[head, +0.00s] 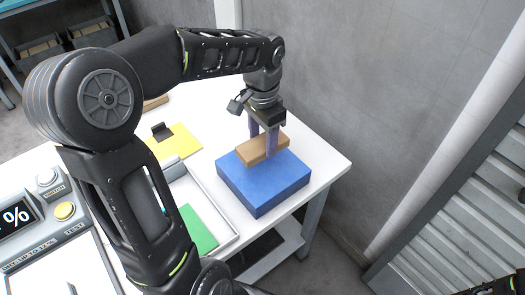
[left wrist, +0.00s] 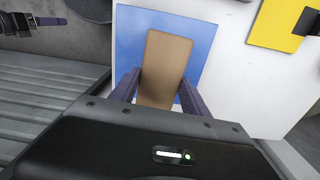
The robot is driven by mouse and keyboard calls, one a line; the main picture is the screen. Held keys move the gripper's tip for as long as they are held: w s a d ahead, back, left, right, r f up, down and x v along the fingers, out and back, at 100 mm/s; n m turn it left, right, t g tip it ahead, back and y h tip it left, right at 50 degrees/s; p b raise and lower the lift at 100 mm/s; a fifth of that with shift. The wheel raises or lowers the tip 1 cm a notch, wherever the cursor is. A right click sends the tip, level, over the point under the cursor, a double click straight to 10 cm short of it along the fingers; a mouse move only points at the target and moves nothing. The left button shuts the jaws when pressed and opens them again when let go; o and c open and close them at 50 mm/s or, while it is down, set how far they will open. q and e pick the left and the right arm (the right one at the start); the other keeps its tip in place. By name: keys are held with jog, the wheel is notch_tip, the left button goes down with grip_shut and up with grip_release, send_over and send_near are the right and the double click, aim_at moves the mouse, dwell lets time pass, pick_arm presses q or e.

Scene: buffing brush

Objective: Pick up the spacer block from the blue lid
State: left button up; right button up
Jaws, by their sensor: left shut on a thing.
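The spacer block (head: 252,150) is a tan-brown rectangular block on top of the blue lid (head: 262,190), a thick blue box shape near the table's right corner. My left gripper (head: 263,142) points down at the block with a finger on either side, shut on it. In the left wrist view the block (left wrist: 166,62) lies between the two purple-grey fingers (left wrist: 160,90), with the blue lid (left wrist: 129,40) behind it. I cannot tell whether the block touches the lid or is slightly above it. My right gripper is not clearly seen.
A yellow pad (head: 178,142) with a black piece, a white tray (head: 226,232) with a green sheet (head: 197,228), and a grey control box (head: 40,218) with a percent display stand on the white table (head: 318,150). A grey wall is close behind the table's right side.

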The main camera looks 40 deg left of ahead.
aim_at(262, 143)
pick_arm(q)
jog(key=shift+r, duration=1.9)
